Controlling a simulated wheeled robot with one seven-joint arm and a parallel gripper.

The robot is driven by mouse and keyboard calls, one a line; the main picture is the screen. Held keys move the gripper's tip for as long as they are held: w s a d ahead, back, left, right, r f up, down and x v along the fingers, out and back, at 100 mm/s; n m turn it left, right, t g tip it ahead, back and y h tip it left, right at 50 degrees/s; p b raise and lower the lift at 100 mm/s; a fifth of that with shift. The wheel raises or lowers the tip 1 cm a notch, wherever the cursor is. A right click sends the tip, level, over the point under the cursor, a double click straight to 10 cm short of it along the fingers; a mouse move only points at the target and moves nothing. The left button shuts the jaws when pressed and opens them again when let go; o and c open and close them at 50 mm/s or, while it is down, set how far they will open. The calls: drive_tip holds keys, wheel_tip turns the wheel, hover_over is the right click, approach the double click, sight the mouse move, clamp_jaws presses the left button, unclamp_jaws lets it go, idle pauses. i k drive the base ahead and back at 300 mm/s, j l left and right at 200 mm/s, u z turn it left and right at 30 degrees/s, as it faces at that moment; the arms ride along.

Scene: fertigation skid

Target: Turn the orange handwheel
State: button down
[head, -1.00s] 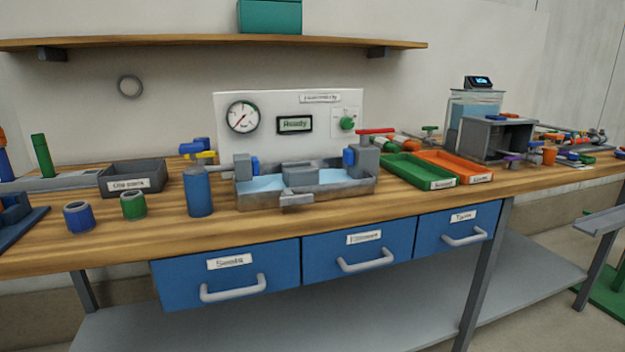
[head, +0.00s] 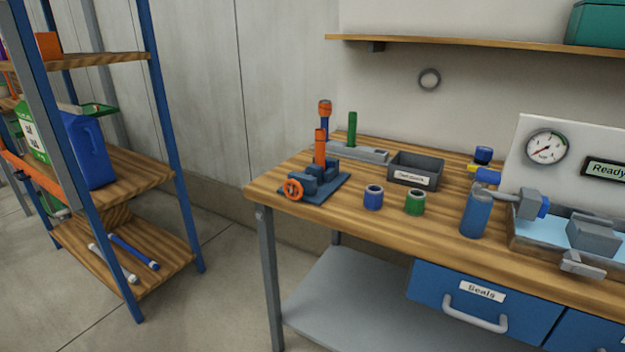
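The orange handwheel (head: 293,190) is a small ring with spokes on the front left of a dark blue valve body (head: 322,183). The valve sits on a flat blue base at the left end of the wooden workbench (head: 440,226). An orange upright cylinder rises behind the valve body. Nothing blocks the handwheel in the head view. My gripper and arm are not in view.
A blue cup (head: 373,197) and a green cup (head: 415,202) stand right of the valve. A grey bin (head: 416,171) is behind them. A blue-post shelf rack (head: 160,130) stands left, with open floor (head: 215,300) between it and the bench.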

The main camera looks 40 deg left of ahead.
sight(296, 186)
drive_tip(key=u, duration=1.3)
